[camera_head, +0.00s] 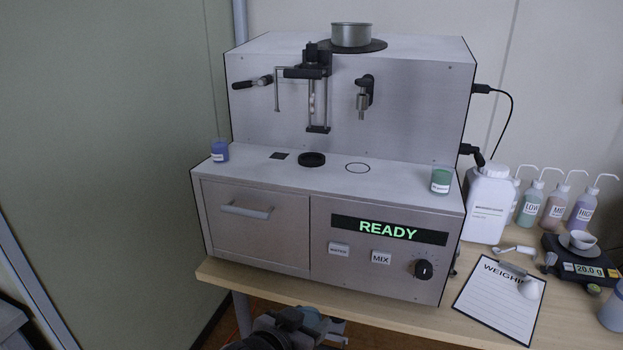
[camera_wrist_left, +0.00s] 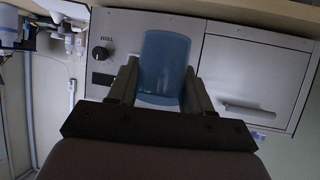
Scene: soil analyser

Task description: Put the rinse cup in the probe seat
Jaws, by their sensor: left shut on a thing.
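My left gripper (camera_head: 325,328) is low in front of the bench, below the analyser's drawer. In the left wrist view it is shut on a translucent blue cup (camera_wrist_left: 165,65), which sits between the two fingers. In the head view only a small bluish part of this cup (camera_head: 308,318) shows. The analyser's deck bears a dark square (camera_head: 280,155), a raised black ring (camera_head: 311,160) and a thin outlined circle (camera_head: 357,168); none carries a readable name, so I cannot tell which is the probe seat. All three are empty. My right gripper is out of view.
A purple jar (camera_head: 220,151) and a green jar (camera_head: 441,181) stand at the deck's ends. A tube holder (camera_head: 317,88) and a nozzle (camera_head: 362,100) overhang the deck. The bench (camera_head: 390,320) holds a clipboard (camera_head: 497,303), a scale (camera_head: 575,262) and bottles at the right.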

